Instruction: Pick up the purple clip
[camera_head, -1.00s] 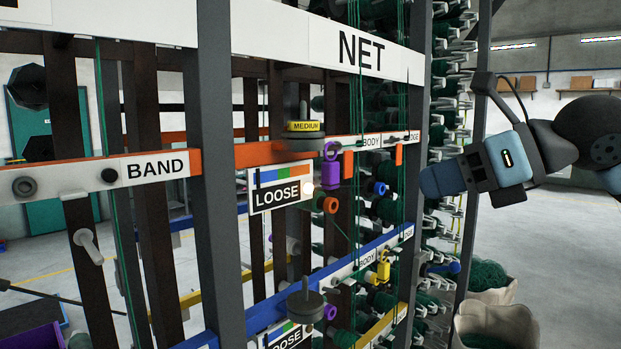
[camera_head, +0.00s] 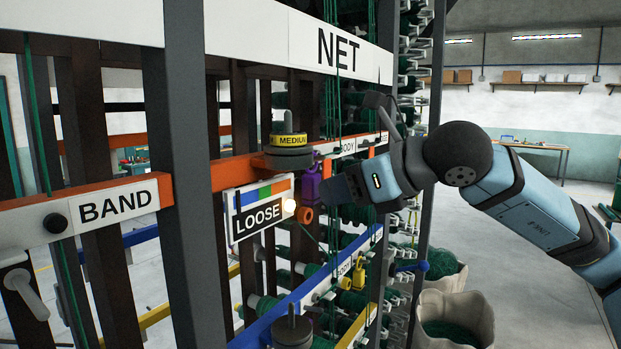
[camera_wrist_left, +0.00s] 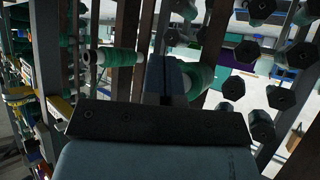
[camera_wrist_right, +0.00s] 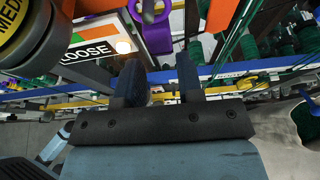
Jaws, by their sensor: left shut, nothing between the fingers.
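The purple clip (camera_head: 312,186) hangs at the orange rail just right of the LOOSE sign, with an orange ring below it. It also shows in the right wrist view (camera_wrist_right: 156,36), beyond the fingertips. My right gripper (camera_head: 328,190) reaches in from the right close beside the clip, partly overlapping it in the head view. In the right wrist view its two fingers (camera_wrist_right: 158,68) stand apart with nothing held between them. Whether a finger touches the clip I cannot tell. My left gripper (camera_wrist_left: 168,68) shows only in its wrist view, shut and empty among green spools.
A round MEDIUM weight (camera_head: 290,145) sits just above and left of the clip. The LOOSE sign (camera_head: 260,210) with a glowing lamp is left of it. A yellow clip (camera_head: 359,275) hangs lower on the blue rail. Green cords hang nearby. Bins (camera_head: 455,310) stand at lower right.

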